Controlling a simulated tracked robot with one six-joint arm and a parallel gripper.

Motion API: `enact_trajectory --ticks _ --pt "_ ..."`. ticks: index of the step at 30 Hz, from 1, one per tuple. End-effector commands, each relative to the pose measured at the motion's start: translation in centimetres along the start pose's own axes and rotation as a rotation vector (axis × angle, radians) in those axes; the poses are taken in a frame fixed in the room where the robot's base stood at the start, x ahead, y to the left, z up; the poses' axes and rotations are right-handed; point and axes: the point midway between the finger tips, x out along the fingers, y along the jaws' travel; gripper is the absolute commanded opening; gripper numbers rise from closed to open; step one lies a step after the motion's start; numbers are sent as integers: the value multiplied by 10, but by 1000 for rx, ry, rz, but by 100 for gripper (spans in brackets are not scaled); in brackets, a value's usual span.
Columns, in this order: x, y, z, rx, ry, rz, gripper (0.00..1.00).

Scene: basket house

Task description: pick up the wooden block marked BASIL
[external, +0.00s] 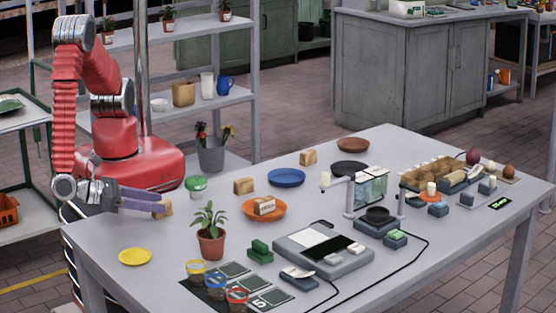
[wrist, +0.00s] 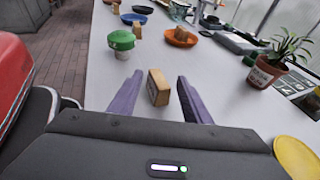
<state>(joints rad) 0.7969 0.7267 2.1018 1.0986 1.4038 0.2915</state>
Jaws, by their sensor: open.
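My gripper (external: 155,203) is low over the left end of the table, its two purple fingers apart. A small wooden block (external: 167,210) stands at the fingertips, partly hidden by them in the external view. In the wrist view this block (wrist: 158,87) stands upright and slightly tilted in the picture, between the open fingers (wrist: 159,77). Gaps show on both sides of it. Its marking is too small and turned to read. Other wooden blocks stand farther off: one by the blue plate (external: 244,186), one behind (external: 308,157), and one with a label on the orange plate (external: 264,206). I cannot read BASIL on any.
A green-lidded jar (external: 195,186) stands just beyond the gripper. A potted plant (external: 210,246) and a yellow plate (external: 135,257) are nearer the front. A blue plate (external: 286,178) and a scale (external: 323,250) lie farther right. Bare tabletop surrounds the near block.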

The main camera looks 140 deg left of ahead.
Motion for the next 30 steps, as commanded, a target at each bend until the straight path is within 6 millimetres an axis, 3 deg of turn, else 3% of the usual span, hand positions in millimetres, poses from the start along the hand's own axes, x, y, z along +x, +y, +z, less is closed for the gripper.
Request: enact_trajectory --ticks 14,30 --pt "0 0 0 0 0 0 44" --pt "0 0 0 0 0 0 8"
